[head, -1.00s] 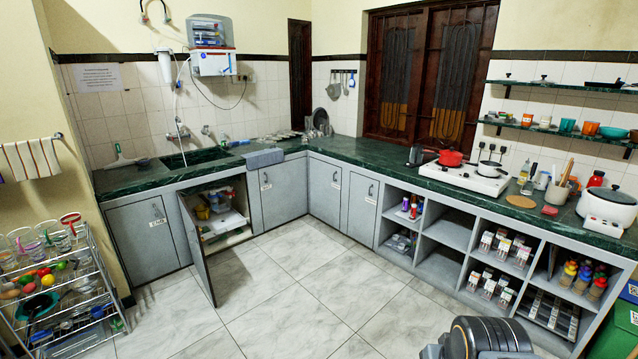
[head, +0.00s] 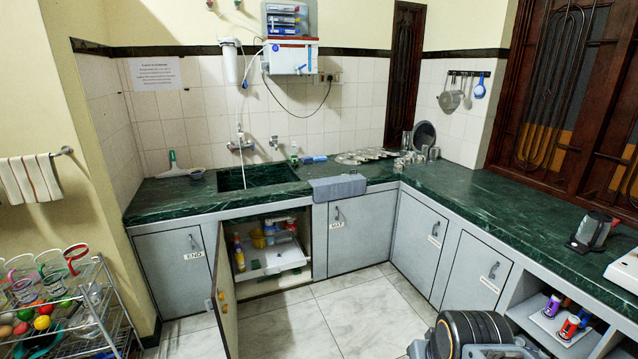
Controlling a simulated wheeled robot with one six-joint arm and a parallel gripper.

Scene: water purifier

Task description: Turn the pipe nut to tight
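I cannot make out a pipe nut at this size. The water purifier (head: 291,57) hangs on the tiled back wall, with a white cylindrical filter (head: 229,62) to its left. A thin white tube (head: 243,105) runs from there down to the wall tap (head: 240,146) above the sink (head: 257,174). A second small tap (head: 273,142) is to its right. A dark rounded part of my own arm shows at the bottom edge. My gripper is not in view.
A cabinet door (head: 226,295) stands open below the sink, with bottles and a white tray (head: 275,258) inside. A wire rack (head: 85,315) stands at the left. The tiled floor (head: 300,325) in the middle is clear.

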